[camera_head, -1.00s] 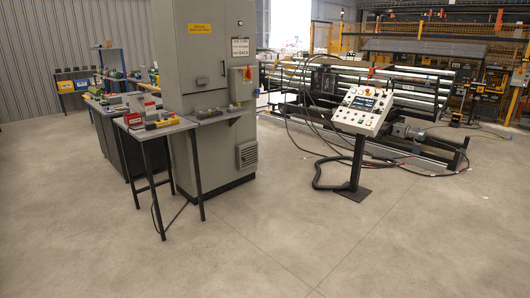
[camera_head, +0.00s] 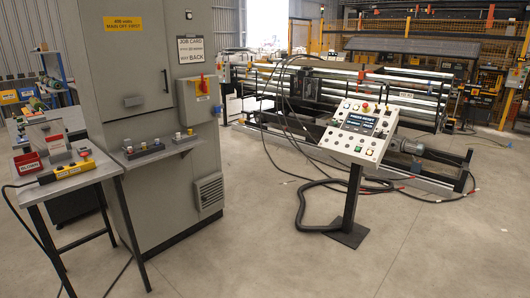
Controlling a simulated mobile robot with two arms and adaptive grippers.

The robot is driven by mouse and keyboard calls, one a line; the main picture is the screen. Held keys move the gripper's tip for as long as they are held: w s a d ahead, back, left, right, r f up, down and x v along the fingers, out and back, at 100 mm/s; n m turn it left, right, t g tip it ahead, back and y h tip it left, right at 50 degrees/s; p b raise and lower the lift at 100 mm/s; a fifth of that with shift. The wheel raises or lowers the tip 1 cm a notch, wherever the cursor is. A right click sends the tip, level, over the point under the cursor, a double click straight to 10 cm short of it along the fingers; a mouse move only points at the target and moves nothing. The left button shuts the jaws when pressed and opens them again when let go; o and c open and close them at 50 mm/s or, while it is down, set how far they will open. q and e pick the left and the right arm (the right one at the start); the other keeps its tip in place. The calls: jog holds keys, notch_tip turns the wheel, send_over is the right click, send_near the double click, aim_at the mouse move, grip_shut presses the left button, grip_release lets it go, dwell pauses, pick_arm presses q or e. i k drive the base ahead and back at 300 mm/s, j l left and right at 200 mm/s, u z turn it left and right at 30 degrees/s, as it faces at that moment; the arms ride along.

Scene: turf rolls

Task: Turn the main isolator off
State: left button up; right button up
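A yellow label (camera_head: 133,23) on the cabinet front reads something like "400 volts, main off first". A job card sign (camera_head: 190,49) hangs beside it, above the isolator. Neither of my grippers shows in the head view.
A small shelf (camera_head: 160,150) with buttons juts from the cabinet below the isolator. A table (camera_head: 60,185) with a yellow pendant and red bin stands left. A control console (camera_head: 356,132) on a post stands right, cables around it. The floor (camera_head: 270,250) in front is clear.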

aim_at(203, 87)
jog(key=i+u, duration=0.2)
jog(key=i, duration=0.25)
jog(key=i+l+u, duration=0.15)
jog(key=i, duration=0.35)
jog(key=i+l+u, duration=0.2)
jog(key=i, duration=0.25)
jog(key=i+l+u, duration=0.2)
jog(key=i, duration=0.25)
jog(key=l, duration=0.1)
